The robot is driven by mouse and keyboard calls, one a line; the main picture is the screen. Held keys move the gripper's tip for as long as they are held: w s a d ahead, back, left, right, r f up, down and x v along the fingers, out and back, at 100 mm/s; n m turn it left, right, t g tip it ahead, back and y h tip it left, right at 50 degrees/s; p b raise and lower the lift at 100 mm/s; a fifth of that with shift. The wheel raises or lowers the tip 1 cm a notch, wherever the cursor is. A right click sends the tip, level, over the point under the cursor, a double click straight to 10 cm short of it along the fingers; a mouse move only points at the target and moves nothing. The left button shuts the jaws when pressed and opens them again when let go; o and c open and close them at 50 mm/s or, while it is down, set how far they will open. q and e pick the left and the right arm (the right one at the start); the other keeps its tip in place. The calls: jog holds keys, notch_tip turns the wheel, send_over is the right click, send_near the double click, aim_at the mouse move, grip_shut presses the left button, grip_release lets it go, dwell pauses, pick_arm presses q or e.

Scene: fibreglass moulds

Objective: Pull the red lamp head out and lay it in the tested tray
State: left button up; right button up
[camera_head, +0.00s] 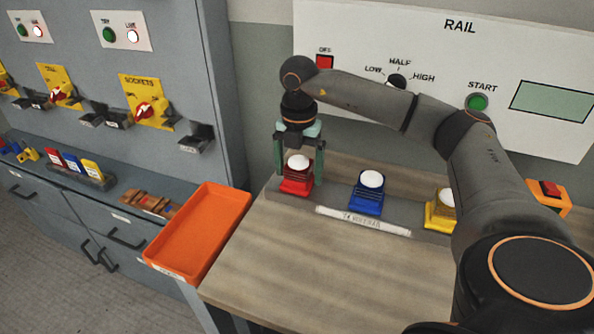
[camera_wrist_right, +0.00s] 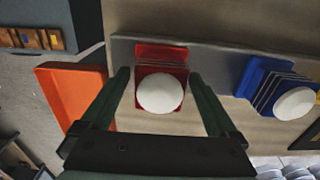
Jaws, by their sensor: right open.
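The red lamp head (camera_head: 297,180), with a white round lens on top, stands in a row at the back left of the wooden bench. My right gripper (camera_head: 300,178) is open and points down, with one finger on each side of the red lamp head. In the right wrist view the red lamp head (camera_wrist_right: 161,85) lies between the two finger tips (camera_wrist_right: 160,80), with gaps beside it. The orange tray (camera_head: 243,205) at the bench's left edge is empty; the writing on its label is too small to read. My left gripper is not in view.
A blue lamp head (camera_head: 368,193) and a yellow one (camera_head: 441,212) stand right of the red one, behind a white label strip (camera_head: 362,221). The RAIL panel (camera_head: 430,60) rises behind. The front of the bench (camera_head: 320,265) is clear. Yellow socket plates (camera_head: 147,101) are on the left cabinet.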

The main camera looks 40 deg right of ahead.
aim_at(298, 159)
jog(key=shift+c, duration=0.2)
grip_shut()
dwell(0.7)
jog(key=shift+r, duration=0.15)
jog(key=shift+r+p, duration=2.6)
jog(key=shift+r, duration=0.3)
